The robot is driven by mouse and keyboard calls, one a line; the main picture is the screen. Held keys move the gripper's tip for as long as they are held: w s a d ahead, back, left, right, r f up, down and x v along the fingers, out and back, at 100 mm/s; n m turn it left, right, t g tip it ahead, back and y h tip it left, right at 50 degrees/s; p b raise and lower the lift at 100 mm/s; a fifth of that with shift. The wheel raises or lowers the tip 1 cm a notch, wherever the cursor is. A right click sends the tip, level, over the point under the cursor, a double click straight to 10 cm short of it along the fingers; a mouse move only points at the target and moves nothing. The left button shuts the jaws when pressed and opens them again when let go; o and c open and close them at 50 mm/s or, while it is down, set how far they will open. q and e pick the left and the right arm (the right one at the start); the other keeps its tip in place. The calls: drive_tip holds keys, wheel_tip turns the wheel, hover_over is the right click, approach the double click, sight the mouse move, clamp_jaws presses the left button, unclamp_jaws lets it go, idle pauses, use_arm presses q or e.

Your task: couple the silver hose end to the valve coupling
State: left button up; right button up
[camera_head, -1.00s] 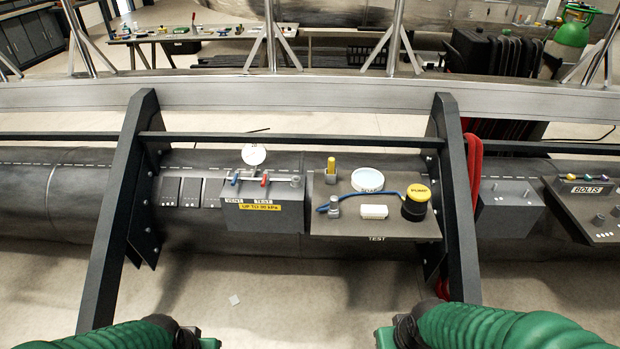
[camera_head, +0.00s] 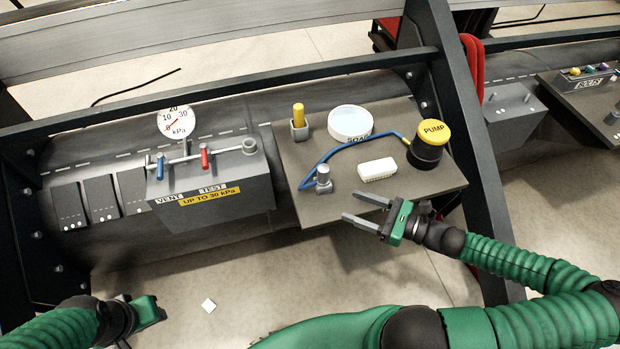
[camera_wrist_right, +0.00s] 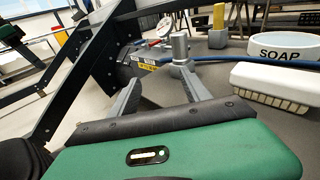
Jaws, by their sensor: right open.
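The valve coupling (camera_head: 250,146) is the grey round end at the right of the pipe on the valve box (camera_head: 225,205). My right gripper (camera_head: 353,206) is open and empty by the board's front edge, right of and nearer than the hose end. In the right wrist view the hose end (camera_wrist_right: 180,48) stands just beyond the fingertips (camera_wrist_right: 158,75). My left gripper (camera_head: 145,312) is low at left; its fingers are unclear.
The board (camera_head: 300,205) also holds a yellow-topped post (camera_head: 298,117), a SOAP dish (camera_head: 349,122), a white brush (camera_head: 377,169) and a PUMP (camera_head: 430,145). A gauge (camera_head: 177,122), blue lever (camera_head: 160,165) and red lever (camera_head: 205,158) top the valve box. A dark frame bar (camera_head: 455,130) rises at right.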

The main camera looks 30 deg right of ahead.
sight(323, 178)
drive_tip(key=d, duration=0.1)
drive_tip(key=w+d+r+m+t+h, duration=0.1)
drive_tip(key=d+m+t, duration=0.1)
drive_tip(key=shift+w+r+h, duration=0.15)
drive_tip(key=shift+w+h, duration=0.15)
drive_tip(key=shift+w, duration=0.05)
drive_tip(key=b+x, duration=0.3)
drive_tip(key=x, duration=1.2)
drive_tip(key=shift+w+a+r, duration=0.1)
drive_tip(key=shift+a+r, duration=0.05)
drive_tip(key=shift+a, duration=0.15)
drive_tip(key=shift+w, duration=0.3)
use_arm(q)
drive_tip(key=x, duration=0.4)
drive_tip(key=shift+a+f, duration=0.1)
drive_tip(key=shift+a, duration=0.1)
use_arm(e)
drive_tip(key=shift+s, duration=0.1)
drive_tip(key=shift+c, duration=1.1)
clamp_jaws()
